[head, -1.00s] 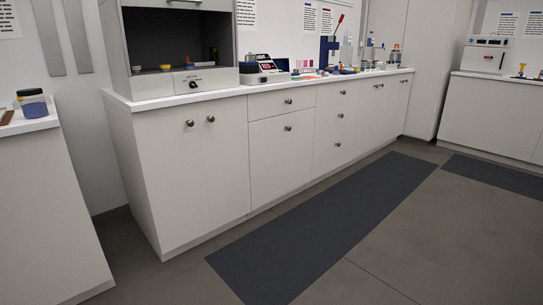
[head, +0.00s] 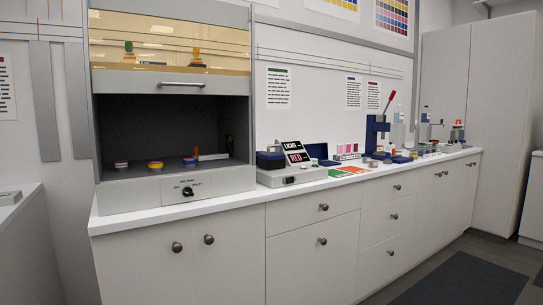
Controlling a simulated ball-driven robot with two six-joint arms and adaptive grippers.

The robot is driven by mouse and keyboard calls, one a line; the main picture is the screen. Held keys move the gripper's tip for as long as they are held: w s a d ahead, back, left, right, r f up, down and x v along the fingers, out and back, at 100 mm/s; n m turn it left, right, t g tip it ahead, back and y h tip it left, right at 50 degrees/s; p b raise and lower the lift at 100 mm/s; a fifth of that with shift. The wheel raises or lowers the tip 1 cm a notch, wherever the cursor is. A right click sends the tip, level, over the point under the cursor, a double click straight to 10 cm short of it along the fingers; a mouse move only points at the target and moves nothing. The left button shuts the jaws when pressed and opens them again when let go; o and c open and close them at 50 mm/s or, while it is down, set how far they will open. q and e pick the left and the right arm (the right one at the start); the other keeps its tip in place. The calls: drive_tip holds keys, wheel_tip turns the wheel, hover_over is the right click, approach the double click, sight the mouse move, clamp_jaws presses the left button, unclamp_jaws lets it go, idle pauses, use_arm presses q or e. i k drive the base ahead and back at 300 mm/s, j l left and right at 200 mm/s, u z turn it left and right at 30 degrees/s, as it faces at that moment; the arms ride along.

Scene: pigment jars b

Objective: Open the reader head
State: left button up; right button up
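A light-coloured reader device (head: 292,176) stands on the white counter, just right of the grey hood. Its tilted screen (head: 295,152) shows "LIGHT" and "RED". A dark blue block (head: 270,160) sits on its left part; it looks like the reader head and appears lowered, but it is too small to tell for sure. Neither of my grippers is in view.
A grey fume hood (head: 178,191) with a raised glass sash holds several small jars. Right of the reader lie green and orange cards (head: 350,169) and a blue press (head: 377,135) with a red-tipped lever. The white counter (head: 150,217) runs along the wall above closed cabinets.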

sight(268, 161)
drive_tip(key=i+l+u, duration=0.1)
drive_tip(key=i, duration=0.4)
drive_tip(key=i+l+u, duration=0.1)
drive_tip(key=i+l, duration=0.25)
drive_tip(key=i, duration=0.15)
